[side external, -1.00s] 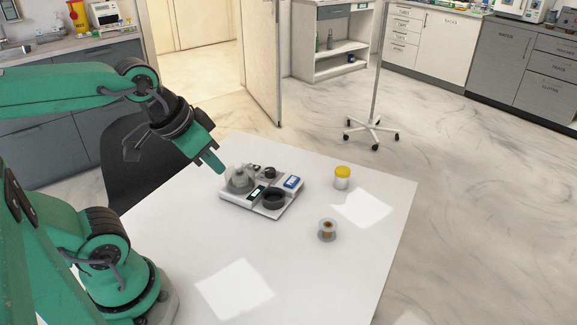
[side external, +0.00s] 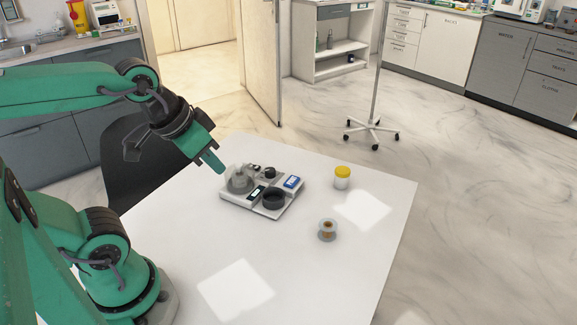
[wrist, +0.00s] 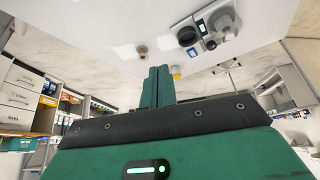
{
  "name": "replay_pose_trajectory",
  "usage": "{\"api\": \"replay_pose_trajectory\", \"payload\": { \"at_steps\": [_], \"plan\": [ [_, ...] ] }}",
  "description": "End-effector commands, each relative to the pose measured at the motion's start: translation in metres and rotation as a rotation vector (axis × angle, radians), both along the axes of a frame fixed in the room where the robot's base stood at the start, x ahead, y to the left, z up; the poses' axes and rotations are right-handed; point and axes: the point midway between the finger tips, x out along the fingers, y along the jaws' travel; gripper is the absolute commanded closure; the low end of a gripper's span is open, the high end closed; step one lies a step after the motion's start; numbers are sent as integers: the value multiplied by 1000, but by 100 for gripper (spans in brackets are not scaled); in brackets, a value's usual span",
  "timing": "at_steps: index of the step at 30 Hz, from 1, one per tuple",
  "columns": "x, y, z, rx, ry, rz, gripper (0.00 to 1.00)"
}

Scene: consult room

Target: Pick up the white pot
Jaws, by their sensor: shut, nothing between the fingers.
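The white pot (side external: 342,178) has a yellow lid and stands upright on the white table, right of a tray. In the wrist view its yellow lid (wrist: 176,73) shows just right of my fingertips, with the rest of it mostly hidden. My gripper (side external: 215,162) is shut and empty. It hangs in the air above the table's far left part, left of the tray and well apart from the pot. My closed fingers (wrist: 160,72) point up the middle of the wrist view.
A small spool (side external: 327,230) stands in front of the pot. The table's front (side external: 300,275) is clear.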

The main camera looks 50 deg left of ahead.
Motion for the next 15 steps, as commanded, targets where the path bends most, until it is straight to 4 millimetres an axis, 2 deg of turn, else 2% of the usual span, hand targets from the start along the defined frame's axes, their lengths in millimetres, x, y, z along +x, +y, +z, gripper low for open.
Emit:
{"api": "replay_pose_trajectory", "payload": {
  "at_steps": [1, 11, 15],
  "plan": [
    [0, 0, 0, 0, 0, 0, 98],
    [0, 0, 0, 0, 0, 0, 34],
    [0, 0, 0, 0, 0, 0, 34]
  ]
}}
